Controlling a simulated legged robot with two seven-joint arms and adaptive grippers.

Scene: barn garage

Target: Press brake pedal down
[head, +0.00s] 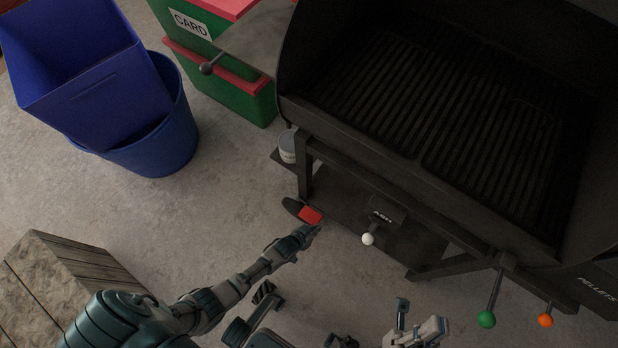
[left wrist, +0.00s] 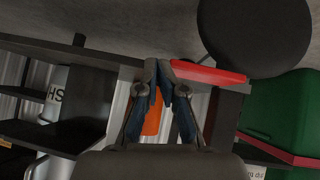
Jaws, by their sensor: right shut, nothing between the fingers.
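The brake pedal (head: 311,215) is a small red plate beside a black wheel (head: 293,207) under the grill's left end. In the left wrist view the pedal (left wrist: 208,73) is a red bar just right of my fingertips, with the round black wheel (left wrist: 255,35) behind it. My left gripper (head: 308,230) is at the pedal's near edge; its fingertips (left wrist: 158,68) are together with nothing between them. I cannot tell whether they touch the pedal. My right gripper (head: 418,330) is low in the head view, away from the pedal, and shut.
The black grill (head: 360,120) stands above the pedal, with a lower shelf (head: 345,205) and a white-knobbed ash handle (head: 368,239). Green (head: 487,319) and orange (head: 545,320) knobs hang at right. Blue bins (head: 165,145), a green card bin (head: 235,90) and a wooden crate (head: 65,270) stand left. Floor between is clear.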

